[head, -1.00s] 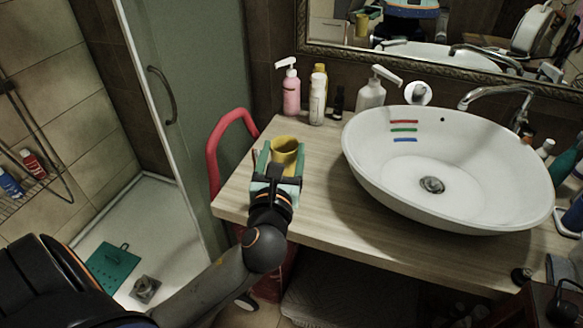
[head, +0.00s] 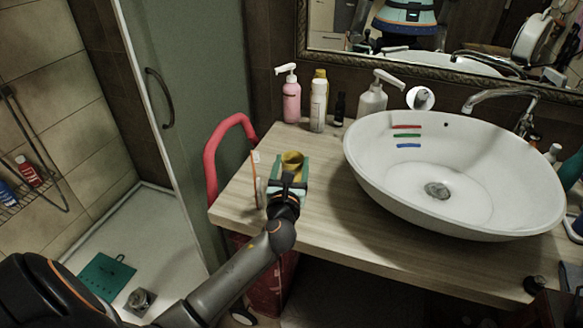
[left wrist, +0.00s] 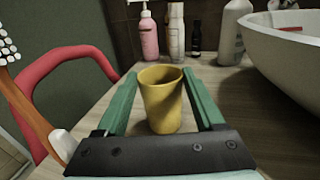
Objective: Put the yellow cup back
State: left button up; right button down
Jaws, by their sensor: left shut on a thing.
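The yellow cup (head: 292,160) is upright over the left part of the wooden counter (head: 325,219). My left gripper (head: 290,171) is shut on it, with one green finger on each side. The cup (left wrist: 162,98) also shows between the fingers of my left gripper (left wrist: 163,92) in the left wrist view. I see its open rim and its front. I cannot tell whether its base touches the counter. My right gripper is not in view.
An orange toothbrush (left wrist: 30,100) stands close to the left finger. A pink pump bottle (head: 291,95), a white bottle (head: 318,102) and a white soap dispenser (head: 371,100) stand behind. The white basin (head: 400,175) is to the right. A red chair-like frame (head: 212,160) is left of the counter.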

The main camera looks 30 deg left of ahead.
pick_arm(q)
jog(key=shift+f, duration=0.2)
jog(key=o, duration=1.3)
jog(key=shift+r, duration=0.2)
jog(key=v, duration=1.2)
